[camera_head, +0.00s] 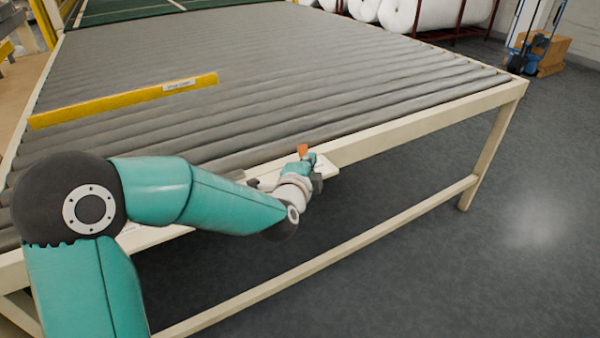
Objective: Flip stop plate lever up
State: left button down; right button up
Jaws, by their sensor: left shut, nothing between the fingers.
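The stop plate (124,100) is a long yellow bar with a small white label, lying across the grey rollers at the left. A small orange piece (303,150), which looks like the lever's tip, shows at the front frame rail of the roller table. My left arm reaches in from the left along that rail. My left gripper (316,182) is small and dark, shut and empty, at the rail close to the orange piece. My wrist hides most of the lever, and I cannot tell whether they touch. My right gripper is not in view.
The roller table (430,120) has a cream frame and legs, with open floor (450,270) in front and to the right. White wadding rolls (415,12) lie on a dark rack behind. A blue pallet truck (525,50) and cardboard boxes (550,55) stand at the far right.

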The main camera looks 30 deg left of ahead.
pick_arm(q)
jog(key=v, duration=0.7)
jog(key=shift+s, duration=0.4)
jog(key=shift+r, duration=0.1)
